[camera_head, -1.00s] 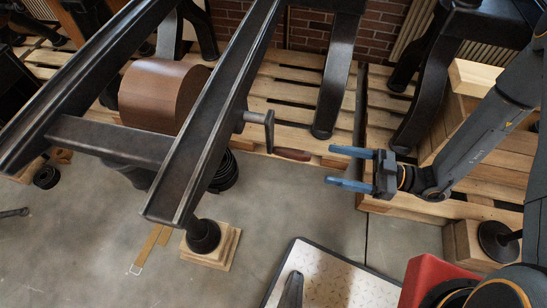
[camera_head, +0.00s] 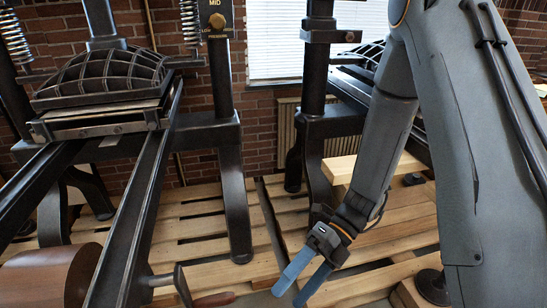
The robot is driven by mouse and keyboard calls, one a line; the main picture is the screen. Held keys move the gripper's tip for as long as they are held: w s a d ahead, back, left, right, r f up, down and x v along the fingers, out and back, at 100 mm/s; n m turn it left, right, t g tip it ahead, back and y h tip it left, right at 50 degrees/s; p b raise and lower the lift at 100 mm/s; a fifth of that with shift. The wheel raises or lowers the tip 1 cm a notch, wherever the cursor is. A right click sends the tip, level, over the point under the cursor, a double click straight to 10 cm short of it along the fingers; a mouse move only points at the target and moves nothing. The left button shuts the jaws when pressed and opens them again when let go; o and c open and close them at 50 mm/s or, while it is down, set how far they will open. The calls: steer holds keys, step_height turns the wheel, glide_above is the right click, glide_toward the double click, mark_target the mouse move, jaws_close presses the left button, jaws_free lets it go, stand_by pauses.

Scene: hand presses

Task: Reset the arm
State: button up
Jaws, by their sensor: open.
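My gripper (camera_head: 301,283) has two blue fingers, spread apart with nothing between them. It points down and to the left at the bottom middle of the head view, in front of the pallet wood. My grey arm (camera_head: 388,130) comes down from the upper right to it. The gripper is to the right of the press's crank handle (camera_head: 213,299) and apart from it.
A black hand press with a ribbed platen (camera_head: 108,72) and long rails (camera_head: 135,210) stands at left. A brown drum (camera_head: 45,278) sits under the rails. A second press (camera_head: 318,110) stands behind my arm. Wooden pallets (camera_head: 190,225) cover the floor before a brick wall.

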steer(key=w+d+r+n+t+h+p, duration=0.1)
steer(key=d+r+n+t+h, duration=0.3)
steer(key=n, duration=1)
steer(key=w+d+r+n+t+h+p, duration=0.1)
steer(key=d+r+n+t+h, duration=0.3)
steer(key=d+r+n, duration=0.5)
steer(key=shift+w+d+r+n+h, duration=0.2)
steer(key=shift+w+d+n+h, duration=0.4)
steer(key=shift+n, duration=2.7)
steer(key=shift+s+d, duration=0.2)
steer(key=shift+d, duration=0.05)
